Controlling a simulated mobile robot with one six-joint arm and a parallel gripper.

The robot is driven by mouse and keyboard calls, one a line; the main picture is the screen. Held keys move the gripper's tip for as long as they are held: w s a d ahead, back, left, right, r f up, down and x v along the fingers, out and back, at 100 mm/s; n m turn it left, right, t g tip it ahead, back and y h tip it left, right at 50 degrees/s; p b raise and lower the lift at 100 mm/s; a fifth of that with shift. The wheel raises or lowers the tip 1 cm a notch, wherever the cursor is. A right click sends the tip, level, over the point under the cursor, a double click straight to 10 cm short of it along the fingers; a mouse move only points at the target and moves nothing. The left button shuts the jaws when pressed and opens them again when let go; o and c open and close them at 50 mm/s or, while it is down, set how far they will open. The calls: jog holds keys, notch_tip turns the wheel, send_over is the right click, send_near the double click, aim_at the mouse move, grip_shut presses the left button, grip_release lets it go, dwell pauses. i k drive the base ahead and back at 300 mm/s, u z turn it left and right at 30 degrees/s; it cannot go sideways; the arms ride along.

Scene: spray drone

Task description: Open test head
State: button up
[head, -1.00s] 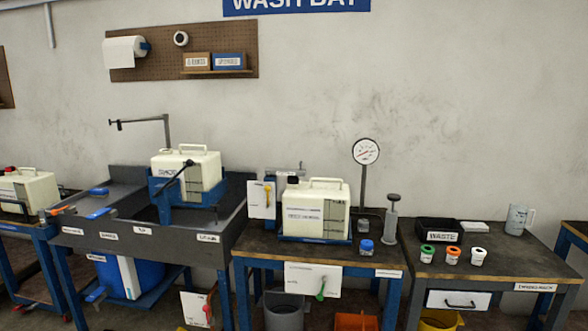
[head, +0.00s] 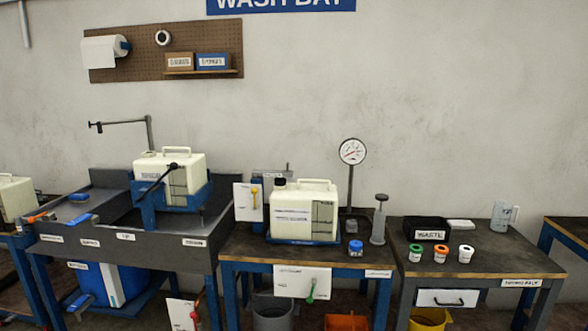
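No part is clearly labelled as the test head. On the middle bench, a round pressure gauge (head: 352,151) stands on a grey post behind a cream tank (head: 302,211) with a dark cap. A white panel with a yellow lever (head: 254,196) stands left of that tank. A white panel with a green lever (head: 311,290) hangs on the bench front. Another with a red lever (head: 195,314) is low at the left. The lever labels are too small to read. My gripper is not in view.
A sink bench (head: 120,258) at left holds another cream tank (head: 176,178) on a blue cradle. The right bench (head: 500,262) holds a waste tray (head: 427,236), several small capped jars and a grey jug (head: 503,215). Bins stand under the benches.

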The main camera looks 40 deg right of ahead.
aim_at(278, 174)
jog(key=z, duration=0.15)
jog(key=i, duration=0.95)
